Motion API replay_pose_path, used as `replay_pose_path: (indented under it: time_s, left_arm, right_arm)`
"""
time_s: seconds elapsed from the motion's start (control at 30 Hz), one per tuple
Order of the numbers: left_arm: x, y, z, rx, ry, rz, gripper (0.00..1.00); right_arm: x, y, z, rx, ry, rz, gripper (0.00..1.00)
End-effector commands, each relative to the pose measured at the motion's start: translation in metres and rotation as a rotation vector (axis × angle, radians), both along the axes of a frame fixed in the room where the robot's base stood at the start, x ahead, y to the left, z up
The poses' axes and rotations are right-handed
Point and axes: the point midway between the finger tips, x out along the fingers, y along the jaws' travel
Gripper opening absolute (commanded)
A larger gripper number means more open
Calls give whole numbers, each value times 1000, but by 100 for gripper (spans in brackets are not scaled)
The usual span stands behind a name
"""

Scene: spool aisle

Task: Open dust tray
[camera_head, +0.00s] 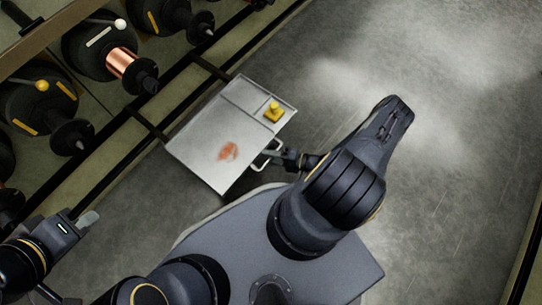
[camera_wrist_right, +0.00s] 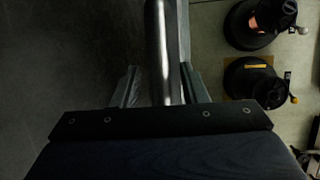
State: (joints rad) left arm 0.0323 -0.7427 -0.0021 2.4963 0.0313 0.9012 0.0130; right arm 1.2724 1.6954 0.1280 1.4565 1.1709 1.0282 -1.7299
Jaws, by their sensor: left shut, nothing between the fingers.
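The dust tray (camera_head: 200,140) is a flat grey metal tray with raised edges and thin dividers. It lies out in the aisle beside the rack's lower rail. A reddish dust patch (camera_head: 228,151) and a yellow knob-like piece (camera_head: 273,111) are in it. Its pale handle (camera_head: 267,152) is on the right side. My right gripper (camera_head: 276,156) is at the handle. In the right wrist view the handle bar (camera_wrist_right: 163,50) runs between the spread fingers, with a gap on the left. My left gripper (camera_head: 88,219) is shut and empty, away from the tray.
A rack with black spools stands at the left, one wound with copper wire (camera_head: 121,62). A black rail (camera_head: 125,112) runs along its foot. My grey base fills the bottom middle. The concrete floor (camera_head: 440,110) at the right is clear.

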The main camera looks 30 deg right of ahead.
Motion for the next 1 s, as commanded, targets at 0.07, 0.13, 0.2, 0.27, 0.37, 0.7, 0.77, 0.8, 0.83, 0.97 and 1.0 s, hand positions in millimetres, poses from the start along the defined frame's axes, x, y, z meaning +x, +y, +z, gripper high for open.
replay_pose_path:
  time_s: [0.07, 0.13, 0.2, 0.27, 0.37, 0.7, 0.77, 0.8, 0.83, 0.97, 1.0]
  left_arm:
    - [0, 0, 0, 0, 0, 0, 0]
    - [0, 0, 0, 0, 0, 0, 0]
    - [0, 0, 2, 0, 0, 0, 0]
    - [0, 0, 5, 0, 0, 0, 0]
    - [0, 0, 10, 0, 0, 0, 0]
    - [0, 0, 20, 0, 0, 0, 0]
    - [0, 0, 20, 0, 0, 0, 0]
    - [0, 0, 20, 0, 0, 0, 0]
    - [0, 0, 20, 0, 0, 0, 0]
    - [0, 0, 20, 0, 0, 0, 0]
    - [0, 0, 20, 0, 0, 0, 0]
  right_arm:
    - [0, 0, 0, 1, -1, 0, 40]
    - [0, 0, 1, 1, -1, 0, 40]
    - [-3, -3, 2, 0, 0, -1, 40]
    - [-7, -8, 4, -1, 0, -3, 40]
    - [-19, -19, 7, -3, 1, -3, 40]
    - [-54, -50, 15, 0, 0, -1, 40]
    - [-55, -52, 15, 0, 0, -1, 40]
    - [-56, -52, 15, 0, 0, -1, 40]
    - [-56, -53, 15, 0, 0, -1, 40]
    - [-56, -53, 15, 0, 0, 0, 40]
    - [-56, -53, 15, 0, 0, 0, 40]
